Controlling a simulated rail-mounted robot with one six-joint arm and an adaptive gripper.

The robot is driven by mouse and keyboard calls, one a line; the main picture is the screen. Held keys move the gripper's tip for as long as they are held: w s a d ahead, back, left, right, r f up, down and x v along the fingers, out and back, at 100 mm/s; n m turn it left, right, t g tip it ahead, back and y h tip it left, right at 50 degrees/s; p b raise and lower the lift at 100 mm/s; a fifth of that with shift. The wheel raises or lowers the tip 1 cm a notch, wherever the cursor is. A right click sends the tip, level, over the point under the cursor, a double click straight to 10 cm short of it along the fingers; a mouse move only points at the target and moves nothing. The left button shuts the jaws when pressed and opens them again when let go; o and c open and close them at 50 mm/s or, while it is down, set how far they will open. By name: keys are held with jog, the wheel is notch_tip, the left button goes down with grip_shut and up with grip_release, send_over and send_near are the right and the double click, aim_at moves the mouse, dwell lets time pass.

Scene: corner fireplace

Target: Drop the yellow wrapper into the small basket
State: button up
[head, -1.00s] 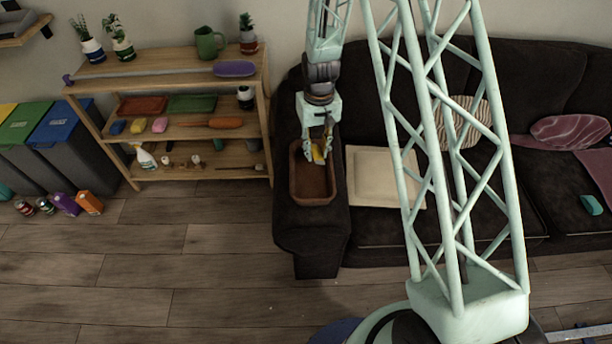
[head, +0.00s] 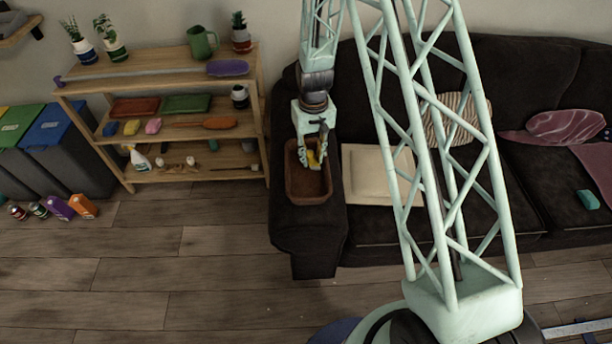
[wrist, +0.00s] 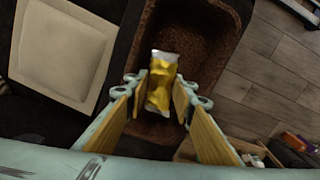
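The yellow wrapper (wrist: 161,83) with silvery ends is between the fingers of my gripper (wrist: 160,97) in the wrist view, and the pads appear to touch its sides. In the head view, the wrapper (head: 312,159) is a small yellow patch at the fingertips of my gripper (head: 313,163). The small brown basket (head: 308,199) sits on the sofa's left arm, with my fingers over its opening. In the wrist view, the basket (wrist: 208,36) lies behind the wrapper and looks empty where visible. I cannot tell exactly how high the wrapper is relative to the rim.
The dark sofa (head: 380,225) carries a cream square cushion (head: 366,178) just right of the basket. A wooden shelf (head: 190,172) with several items stands to the left. Bins (head: 62,150) and small containers are farther left. The floor in front is clear.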

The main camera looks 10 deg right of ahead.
jog(key=shift+f+b, duration=0.3)
jog(key=shift+f, duration=0.65)
jog(key=o, duration=0.7)
jog(key=shift+r, duration=0.1)
jog(key=shift+r, duration=5.9)
jog(key=shift+r, duration=0.1)
